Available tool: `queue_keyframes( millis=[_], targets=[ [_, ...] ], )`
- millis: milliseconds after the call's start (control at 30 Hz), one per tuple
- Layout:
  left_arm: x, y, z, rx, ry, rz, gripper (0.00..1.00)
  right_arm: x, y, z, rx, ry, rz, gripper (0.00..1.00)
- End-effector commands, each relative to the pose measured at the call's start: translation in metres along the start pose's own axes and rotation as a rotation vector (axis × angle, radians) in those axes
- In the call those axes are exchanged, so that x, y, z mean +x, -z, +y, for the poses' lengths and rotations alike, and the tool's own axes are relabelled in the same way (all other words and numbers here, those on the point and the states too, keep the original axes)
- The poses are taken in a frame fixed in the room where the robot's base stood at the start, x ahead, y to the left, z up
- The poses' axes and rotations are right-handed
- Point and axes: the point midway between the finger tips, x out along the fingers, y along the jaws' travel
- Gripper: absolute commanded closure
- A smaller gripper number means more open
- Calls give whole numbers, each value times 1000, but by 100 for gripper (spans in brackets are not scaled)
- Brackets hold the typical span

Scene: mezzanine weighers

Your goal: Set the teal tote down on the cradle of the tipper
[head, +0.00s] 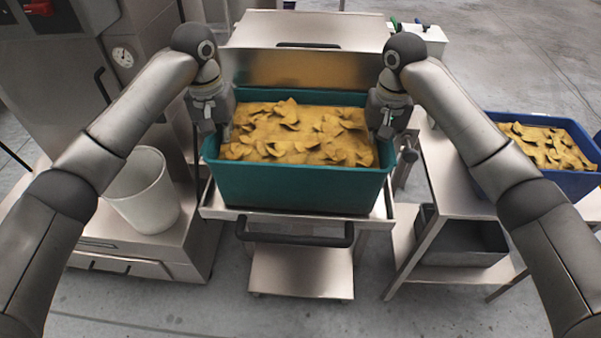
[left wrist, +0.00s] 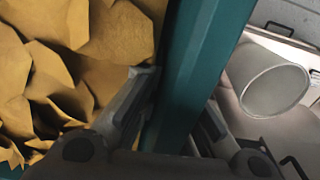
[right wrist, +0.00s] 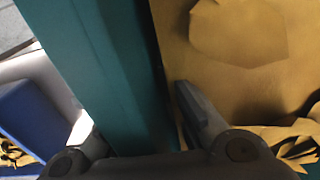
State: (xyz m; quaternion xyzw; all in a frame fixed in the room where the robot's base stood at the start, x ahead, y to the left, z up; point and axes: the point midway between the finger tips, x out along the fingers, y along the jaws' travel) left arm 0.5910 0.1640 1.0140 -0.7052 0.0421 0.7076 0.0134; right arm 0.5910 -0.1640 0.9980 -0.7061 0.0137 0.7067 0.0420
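The teal tote (head: 290,188), filled with yellow chip-like pieces (head: 300,130), is level over the steel cradle (head: 378,217) of the tipper. Its underside is close to the cradle; I cannot tell whether it touches. My left gripper (head: 222,125) is at the tote's left wall, with a finger on each side of the teal wall (left wrist: 200,60) in the left wrist view. My right gripper (head: 383,125) is at the right wall, its fingers straddling that teal wall (right wrist: 110,70) in the right wrist view. Both look shut on the tote's walls.
A steel side table at the right holds a blue tote (head: 585,176) of similar pieces, with a dark bin (head: 460,240) on its lower shelf. A white bucket (head: 145,195) stands left. The tipper's black handle (head: 295,236) is in front, its steel hood (head: 310,32) behind.

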Motion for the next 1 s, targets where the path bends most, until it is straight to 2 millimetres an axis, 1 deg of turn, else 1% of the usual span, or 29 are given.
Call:
queue_keyframes(
  millis=[33, 100, 233, 767, 867, 967, 1000],
  targets=[
    [2, 0, -4, -6, 8, -1, 100, 2, 1, 3, 6, -5, 1, 100],
    [3, 0, -4, -6, 8, -2, 89, 2, 1, 4, 7, -6, 0, 89],
    [3, 0, -3, -4, 6, -2, 73, 2, 0, 3, 5, -5, 0, 73],
    [0, 0, 0, -1, 1, 1, 73, 2, 0, 0, 1, -1, 0, 73],
    [-8, 1, 0, -1, 0, 2, 73, 2, 0, 0, 0, 0, 0, 73],
    [-25, 1, 0, 0, 0, 3, 73, 2, 0, 0, 0, 0, 0, 73],
    [-34, 1, 0, 0, -1, 4, 73, 2, 0, 0, 0, 0, 0, 73]
  ],
)
